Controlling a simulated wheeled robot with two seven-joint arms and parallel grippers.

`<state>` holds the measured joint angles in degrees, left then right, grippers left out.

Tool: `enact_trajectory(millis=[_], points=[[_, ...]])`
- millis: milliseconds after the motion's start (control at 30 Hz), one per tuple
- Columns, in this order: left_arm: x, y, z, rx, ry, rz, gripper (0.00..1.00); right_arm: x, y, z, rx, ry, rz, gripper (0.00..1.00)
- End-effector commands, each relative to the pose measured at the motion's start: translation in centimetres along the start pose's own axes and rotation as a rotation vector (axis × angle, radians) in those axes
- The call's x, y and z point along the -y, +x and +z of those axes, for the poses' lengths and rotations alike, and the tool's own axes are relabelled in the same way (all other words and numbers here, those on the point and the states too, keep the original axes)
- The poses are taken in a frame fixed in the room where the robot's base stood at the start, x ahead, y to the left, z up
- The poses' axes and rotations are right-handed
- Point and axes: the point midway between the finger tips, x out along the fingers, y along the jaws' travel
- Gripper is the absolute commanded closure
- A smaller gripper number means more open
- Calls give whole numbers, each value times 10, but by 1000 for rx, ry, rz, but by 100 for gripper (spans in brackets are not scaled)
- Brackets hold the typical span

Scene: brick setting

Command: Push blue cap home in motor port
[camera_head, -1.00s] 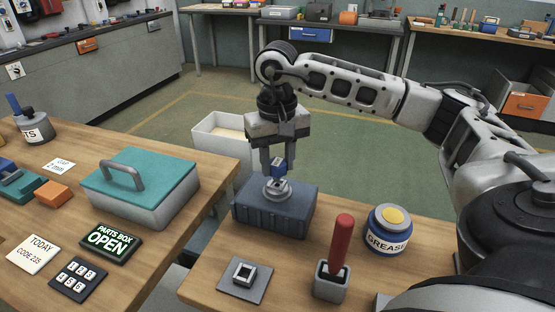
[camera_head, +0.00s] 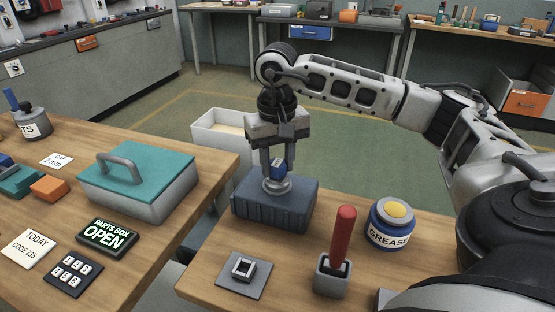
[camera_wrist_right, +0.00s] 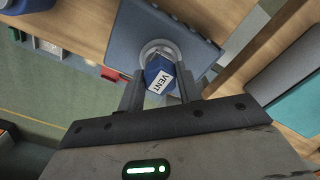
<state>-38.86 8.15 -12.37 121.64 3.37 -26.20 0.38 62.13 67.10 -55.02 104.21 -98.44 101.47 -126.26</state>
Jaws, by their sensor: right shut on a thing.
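The blue cap (camera_head: 278,168) is held between the fingers of my right gripper (camera_head: 277,172), which points down over the motor block. In the right wrist view the cap (camera_wrist_right: 160,76) carries a white label reading VENT and sits between my right gripper's fingers (camera_wrist_right: 161,92). The grey-blue motor block (camera_head: 262,207) stands on the right-hand bench, with a round metal port (camera_head: 277,187) on top. The port ring also shows in the right wrist view (camera_wrist_right: 158,46). The cap is at the port; how deep it sits is hidden. My left gripper is not in view.
A grease jar (camera_head: 391,224) and a red-handled tool in a grey holder (camera_head: 333,275) stand right of the block. A square fixture plate (camera_head: 243,276) lies in front. A teal-lidded parts box (camera_head: 137,180) stands on the left bench. A white bin (camera_head: 222,133) is behind.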

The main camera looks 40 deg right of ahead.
Motion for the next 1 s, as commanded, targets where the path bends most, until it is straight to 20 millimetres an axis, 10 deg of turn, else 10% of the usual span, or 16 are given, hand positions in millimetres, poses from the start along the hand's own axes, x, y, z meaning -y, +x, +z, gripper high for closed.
enact_trajectory(millis=[267,300,367,567,667,1000], points=[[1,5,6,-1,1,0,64,0,10,0,-1,0,-1,88],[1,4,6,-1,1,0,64,0,9,0,-1,0,-1,60],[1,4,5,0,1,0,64,0,8,0,-1,0,-1,43],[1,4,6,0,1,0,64,0,8,0,-1,0,0,40],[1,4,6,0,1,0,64,0,8,0,0,0,0,22],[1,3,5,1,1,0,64,0,6,0,0,0,0,22]])
